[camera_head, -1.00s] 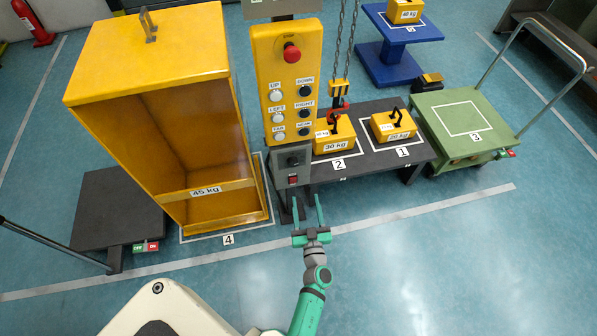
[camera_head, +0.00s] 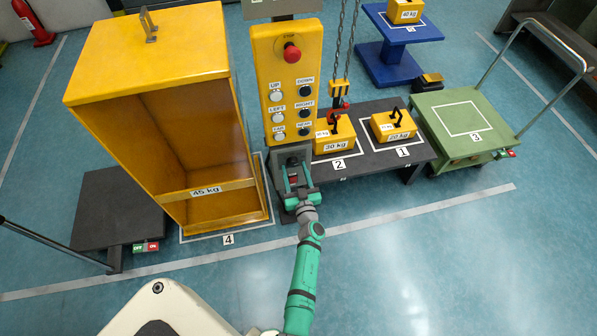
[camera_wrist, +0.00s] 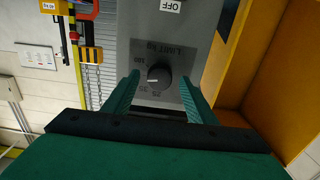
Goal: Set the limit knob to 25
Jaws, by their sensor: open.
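The limit knob (camera_wrist: 159,75) is a dark round dial on a grey panel (camera_wrist: 190,30) marked "LIMIT kg" in the wrist view. The panel's writing appears upside down there. A light pointer mark shows on the knob's left part, and the number it points to is hard to read. My gripper (camera_wrist: 158,88) is open, with one green finger on each side of the knob and no visible grip on it. In the head view my gripper (camera_head: 294,172) is at the grey box below the yellow button panel (camera_head: 285,65) and hides most of the knob.
A tall yellow 45 kg crate (camera_head: 150,50) stands close on the left. A dark bench (camera_head: 375,160) with 30 kg (camera_head: 334,134) and 20 kg (camera_head: 393,124) weights stands on the right. The floor (camera_head: 430,250) in front is clear.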

